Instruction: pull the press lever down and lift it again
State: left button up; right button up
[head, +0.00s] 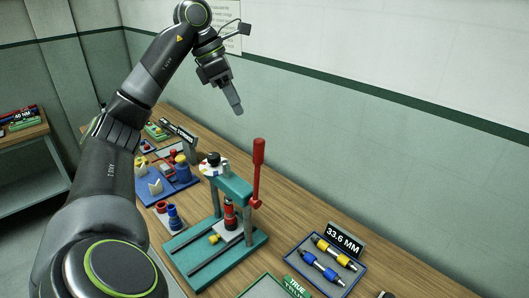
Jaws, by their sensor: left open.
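The press (236,187) stands on the wooden bench, with a teal frame and a flat teal base. Its red press lever (257,171) points upward at the right side of the frame. My left gripper (237,106) is open and empty, in the air above and a little left of the lever, apart from it. The fingers overlap in this view, so the gap between them is hard to see. My right gripper is not in view.
A blue tray (187,185) with several parts lies left of the press. A tray (338,283) with blue and yellow cylinders lies right, beside a sign (344,239) reading 33.6 MM. A green wall (330,130) runs behind the bench.

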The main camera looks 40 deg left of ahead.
pick_arm(q)
jog(key=b, duration=0.3)
send_near(262, 151)
jog(key=a, duration=0.1)
jog(key=b+x, duration=0.1)
jog(key=x, duration=0.1)
jog(key=b+x, duration=0.1)
jog(key=x, duration=0.1)
jog(key=b+x, duration=0.1)
jog(key=x, duration=0.1)
jog(key=shift+w+a+f+b, duration=0.1)
jog(key=shift+w+f+b, duration=0.25)
jog(key=shift+w, duration=0.05)
jog(key=x, duration=0.3)
jog(key=shift+w+f, duration=0.2)
jog(key=shift+f, duration=0.05)
jog(key=shift+d+f, duration=0.25)
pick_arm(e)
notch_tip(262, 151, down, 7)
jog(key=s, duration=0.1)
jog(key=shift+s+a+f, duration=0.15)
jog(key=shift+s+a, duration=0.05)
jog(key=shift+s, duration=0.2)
pick_arm(q)
grip_shut()
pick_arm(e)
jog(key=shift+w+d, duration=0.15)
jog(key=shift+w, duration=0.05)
